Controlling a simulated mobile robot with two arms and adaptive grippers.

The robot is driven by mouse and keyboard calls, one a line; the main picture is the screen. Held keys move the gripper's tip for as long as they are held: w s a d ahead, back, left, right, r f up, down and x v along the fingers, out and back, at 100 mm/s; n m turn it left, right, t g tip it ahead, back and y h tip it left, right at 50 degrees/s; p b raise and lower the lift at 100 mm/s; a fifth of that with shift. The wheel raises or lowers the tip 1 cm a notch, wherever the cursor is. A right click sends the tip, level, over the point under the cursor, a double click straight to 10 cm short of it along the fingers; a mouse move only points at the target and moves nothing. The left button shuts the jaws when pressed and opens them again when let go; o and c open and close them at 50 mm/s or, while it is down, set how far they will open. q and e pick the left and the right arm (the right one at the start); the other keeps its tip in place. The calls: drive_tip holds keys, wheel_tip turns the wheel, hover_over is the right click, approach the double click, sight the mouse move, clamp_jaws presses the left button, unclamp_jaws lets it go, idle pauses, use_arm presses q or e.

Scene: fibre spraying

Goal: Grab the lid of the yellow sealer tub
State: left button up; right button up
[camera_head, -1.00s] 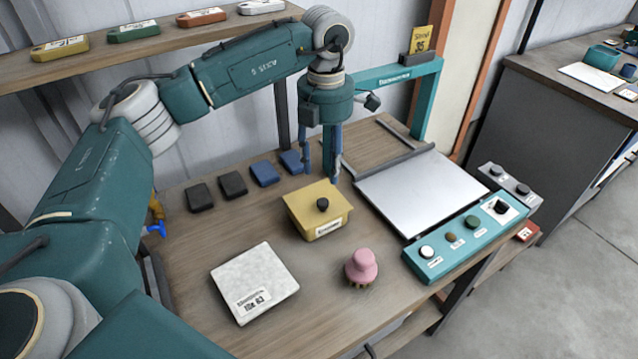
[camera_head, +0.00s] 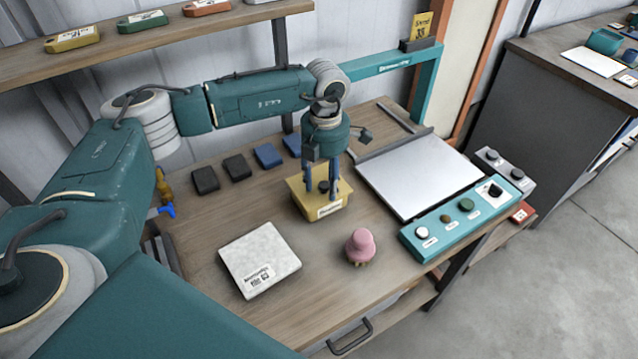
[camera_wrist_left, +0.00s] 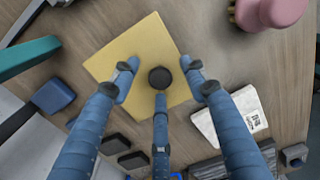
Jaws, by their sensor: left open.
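The yellow sealer tub (camera_head: 325,212) stands on the wooden workbench, in the middle of the head view, with a white label on its front. Its flat yellow lid (camera_head: 298,188) carries a round black knob (camera_wrist_left: 160,77), clear in the left wrist view. My left gripper (camera_head: 322,190) points down over the lid. It is open, with its blue fingers spread around the knob. In the left wrist view the fingertips are apart from the knob. Whether the fingertips touch the lid cannot be told. My right gripper is out of view.
A teal-framed machine with a white plate (camera_head: 420,175) and a knob panel (camera_head: 465,222) stands to the right.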

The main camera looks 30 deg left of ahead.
use_arm(q)
clamp_jaws()
drive_tip(key=shift+r, duration=0.1)
